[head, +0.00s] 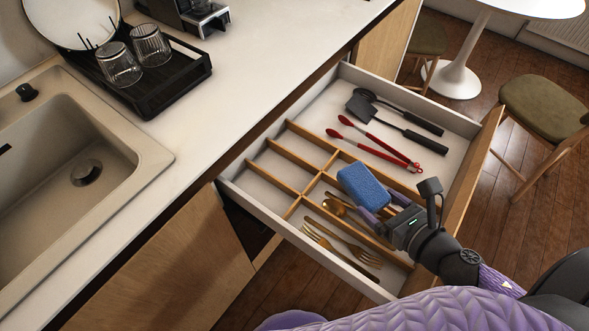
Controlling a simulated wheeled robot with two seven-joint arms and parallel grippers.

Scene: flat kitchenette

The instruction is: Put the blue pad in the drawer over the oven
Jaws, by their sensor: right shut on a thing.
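The blue pad (364,187) is held by my right gripper (376,205), whose fingers are shut on it. The pad is over the open drawer (447,108), above the wooden dividers and near the cutlery. I cannot tell whether the pad touches the dividers. The drawer is pulled out from under the counter. The oven shows only as a dark strip beneath the drawer at most; I cannot make it out clearly. My left gripper is not in view.
In the drawer lie red tongs (374,150), a black spatula (392,125), a black ladle and gold forks and spoons (343,243). Several divider compartments (283,172) at left are empty. A sink (85,175), a black dish rack (150,88) with glasses and a stool (543,110) stand around.

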